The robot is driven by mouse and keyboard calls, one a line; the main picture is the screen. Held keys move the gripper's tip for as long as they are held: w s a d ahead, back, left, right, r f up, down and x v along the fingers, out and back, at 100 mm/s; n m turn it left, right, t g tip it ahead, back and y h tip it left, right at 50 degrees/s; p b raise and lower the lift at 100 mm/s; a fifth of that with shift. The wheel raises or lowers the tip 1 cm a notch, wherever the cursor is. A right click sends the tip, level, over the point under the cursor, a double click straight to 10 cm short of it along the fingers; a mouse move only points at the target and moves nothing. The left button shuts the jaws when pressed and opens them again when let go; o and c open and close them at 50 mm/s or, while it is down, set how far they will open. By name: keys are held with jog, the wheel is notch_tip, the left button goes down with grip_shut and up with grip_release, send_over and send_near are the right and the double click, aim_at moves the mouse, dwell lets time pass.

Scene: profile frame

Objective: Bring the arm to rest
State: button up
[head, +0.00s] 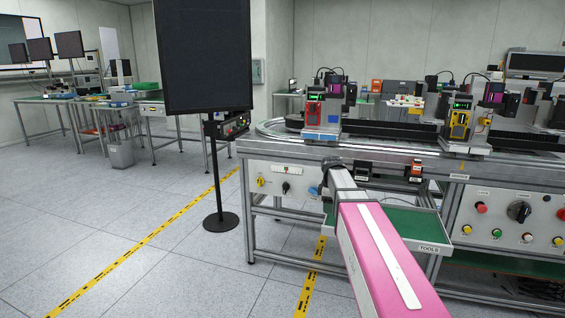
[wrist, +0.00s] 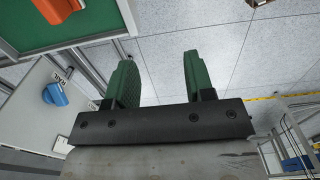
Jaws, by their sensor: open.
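My gripper (wrist: 158,70) shows in the wrist view with two green fingers on a dark bar. The fingers stand apart with nothing between them, and grey floor tiles show in the gap. The gripper is open and empty. In the head view I cannot make out the fingers. A green tray (head: 403,229) labelled TOOLS is under the front edge of the workbench (head: 285,152). In the wrist view, a green surface with a pale rim (wrist: 90,38) is at the upper left, close to the left finger, with an orange-red thing (wrist: 60,6) on it.
A blue knob (wrist: 55,95) on a white panel is left of the fingers. Stations (head: 323,120) stand on the bench, with a control panel (head: 515,215) at right. A dark screen on a stand (head: 203,55) is left of the bench. Open floor (head: 140,210) lies further left.

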jog(key=s+f+m, duration=1.4)
jog(key=s+f, duration=0.4)
jog(key=s, duration=0.3)
jog(key=shift+s, duration=0.15)
